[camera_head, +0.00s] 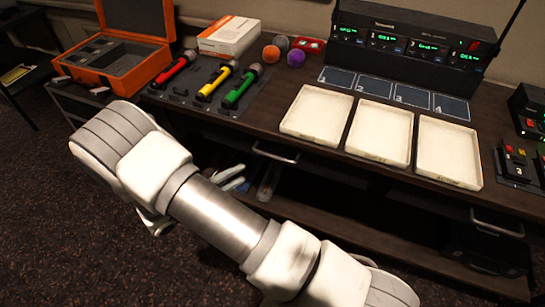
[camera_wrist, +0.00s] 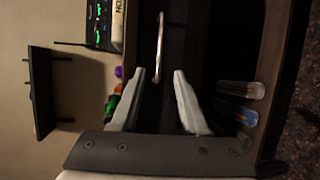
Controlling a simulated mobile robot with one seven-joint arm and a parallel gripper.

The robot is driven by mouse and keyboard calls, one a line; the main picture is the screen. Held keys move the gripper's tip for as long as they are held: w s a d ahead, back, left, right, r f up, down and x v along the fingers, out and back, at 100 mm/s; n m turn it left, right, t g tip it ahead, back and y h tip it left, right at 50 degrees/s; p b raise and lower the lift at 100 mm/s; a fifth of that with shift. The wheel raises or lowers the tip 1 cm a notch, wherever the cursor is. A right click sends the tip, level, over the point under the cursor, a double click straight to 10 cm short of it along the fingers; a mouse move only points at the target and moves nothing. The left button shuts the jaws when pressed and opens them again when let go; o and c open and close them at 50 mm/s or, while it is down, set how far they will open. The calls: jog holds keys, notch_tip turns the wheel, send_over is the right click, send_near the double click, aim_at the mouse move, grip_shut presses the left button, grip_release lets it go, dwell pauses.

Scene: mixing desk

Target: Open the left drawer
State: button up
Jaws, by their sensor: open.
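The left drawer (camera_head: 318,166) is a dark front under the desk top, and it looks shut. Its pale bar handle (camera_head: 275,153) is left of the middle of the head view. The handle also shows upright in the wrist view (camera_wrist: 158,48), above the fingertips. My gripper (camera_head: 243,176) is open and empty, just left of and below the handle in the head view. In the wrist view my gripper (camera_wrist: 160,72) has its two pale fingers spread to either side of the handle's line, with the handle apparently beyond the tips. Contact is not visible.
A second handle (camera_head: 497,225) is at the right. Clear bottles (camera_wrist: 240,88) lie on the open shelf below. White trays (camera_head: 382,133), coloured microphones (camera_head: 215,82), an orange case (camera_head: 120,45) and a receiver rack (camera_head: 410,45) are on the desk. The floor in front is free.

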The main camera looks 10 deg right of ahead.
aim_at(272, 155)
jog(key=b+x, duration=0.1)
jog(key=x, duration=1.3)
jog(key=shift+d, duration=0.15)
grip_shut()
dwell(0.8)
